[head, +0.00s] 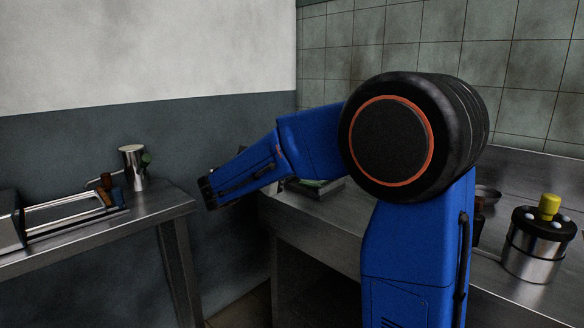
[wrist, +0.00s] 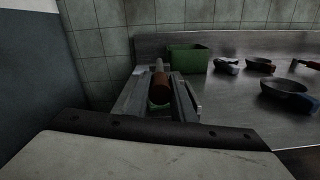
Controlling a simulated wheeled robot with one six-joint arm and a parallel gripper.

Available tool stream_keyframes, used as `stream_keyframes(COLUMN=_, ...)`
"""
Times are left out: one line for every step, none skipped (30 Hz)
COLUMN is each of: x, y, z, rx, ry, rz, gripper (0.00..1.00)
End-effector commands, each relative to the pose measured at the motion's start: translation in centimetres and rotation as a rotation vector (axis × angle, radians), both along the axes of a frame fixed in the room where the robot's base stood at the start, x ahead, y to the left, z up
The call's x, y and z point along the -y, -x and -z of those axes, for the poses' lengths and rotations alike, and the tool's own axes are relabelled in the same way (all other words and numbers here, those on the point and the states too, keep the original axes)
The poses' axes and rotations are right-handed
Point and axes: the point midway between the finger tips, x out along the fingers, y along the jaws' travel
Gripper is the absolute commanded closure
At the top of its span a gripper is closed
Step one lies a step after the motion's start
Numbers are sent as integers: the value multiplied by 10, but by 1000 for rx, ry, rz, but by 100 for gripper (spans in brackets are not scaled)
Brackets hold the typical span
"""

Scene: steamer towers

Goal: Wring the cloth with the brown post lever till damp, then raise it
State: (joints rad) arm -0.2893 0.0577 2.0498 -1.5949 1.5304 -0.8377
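A grey metal wringer (wrist: 132,101) stands on the steel counter in the wrist view, ahead of me. Its lever, a brown post (wrist: 161,86) on a pale shaft, points roughly toward the camera. A patch of green cloth (wrist: 158,106) shows below the brown post, mostly hidden. In the head view part of the wringer shows beyond my arm, with green cloth (head: 312,183) on it. My gripper (head: 207,193) hangs at the arm's end, left of the wringer in the picture and apart from it. Its fingertips are too dark and small to read.
A green bin (wrist: 188,59) stands behind the wringer, with several dark pans such as one (wrist: 289,93) to the right. A metal pot with a yellow knob (head: 535,245) is at right. A left table (head: 150,207) holds a metal cup (head: 133,167). A floor gap separates table and counter.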

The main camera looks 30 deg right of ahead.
Motion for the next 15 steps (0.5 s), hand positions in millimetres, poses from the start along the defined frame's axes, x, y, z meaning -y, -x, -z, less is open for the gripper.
stream_keyframes(x=0, y=0, z=0, rx=0, ry=0, rz=0, gripper=100)
stream_keyframes(x=0, y=0, z=0, rx=0, ry=0, rz=0, gripper=100)
stream_keyframes(x=0, y=0, z=0, rx=0, ry=0, rz=0, gripper=100)
stream_keyframes(x=0, y=0, z=0, rx=0, ry=-1, rz=0, gripper=100)
stream_keyframes(x=0, y=0, z=-1, rx=-1, ry=-2, rz=1, gripper=100)
stream_keyframes(x=0, y=0, z=-1, rx=-1, ry=-5, rz=0, gripper=100)
stream_keyframes(x=0, y=0, z=-2, rx=-2, ry=-9, rz=0, gripper=100)
stream_keyframes(x=0, y=0, z=-3, rx=-3, ry=-13, rz=0, gripper=100)
stream_keyframes(x=0, y=0, z=-5, rx=-6, ry=-21, rz=1, gripper=100)
stream_keyframes(x=1, y=0, z=-7, rx=-8, ry=-28, rz=0, gripper=100)
stream_keyframes(x=1, y=0, z=-9, rx=-10, ry=-38, rz=0, gripper=100)
stream_keyframes(x=1, y=0, z=-13, rx=-15, ry=-53, rz=0, gripper=100)
stream_keyframes(x=1, y=0, z=-16, rx=-19, ry=-66, rz=0, gripper=100)
stream_keyframes(x=2, y=0, z=-19, rx=-24, ry=-80, rz=1, gripper=100)
stream_keyframes(x=3, y=0, z=-24, rx=-30, ry=-102, rz=1, gripper=100)
